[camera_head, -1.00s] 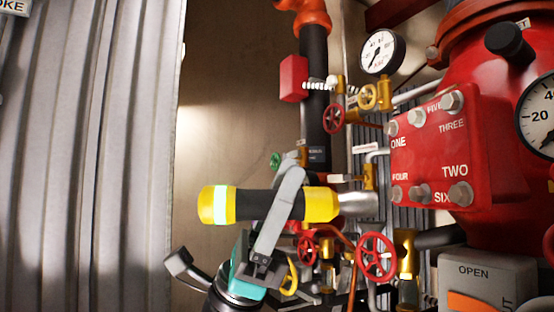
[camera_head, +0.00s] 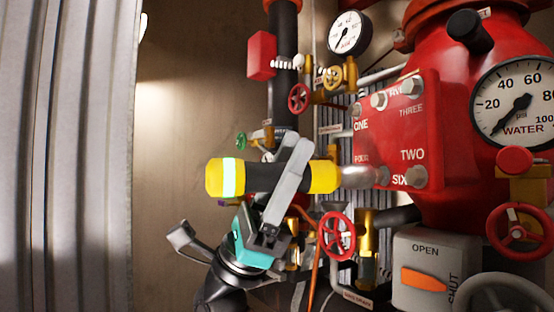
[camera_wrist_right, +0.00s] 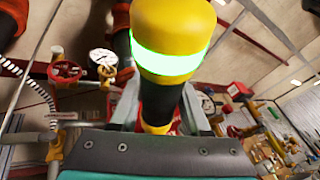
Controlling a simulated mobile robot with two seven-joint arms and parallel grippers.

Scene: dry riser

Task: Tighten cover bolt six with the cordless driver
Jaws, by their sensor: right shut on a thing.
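The cordless driver (camera_head: 240,178) is black with yellow ends, a glowing pale green band and a silver nose. It lies about level. My right gripper (camera_head: 287,172) is shut around its black middle. The nose (camera_head: 356,177) points right at the lower bolts of the red cover (camera_head: 388,135). Its tip overlaps cover bolt six (camera_head: 383,176), left of the label SIX; I cannot tell whether they touch. The bolt by FOUR is hidden behind the nose. The bolt below TWO (camera_head: 415,177) is visible. The right wrist view shows the driver's banded rear end (camera_wrist_right: 172,48). My left gripper is not in view.
A red handwheel (camera_head: 336,235) and brass valve stand below the nose. A grey OPEN/SHUT box (camera_head: 434,270) sits below the cover. Large gauge (camera_head: 525,100) at right, small gauge (camera_head: 348,34) above. A corrugated wall (camera_head: 65,150) is at left, with free space beside the driver.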

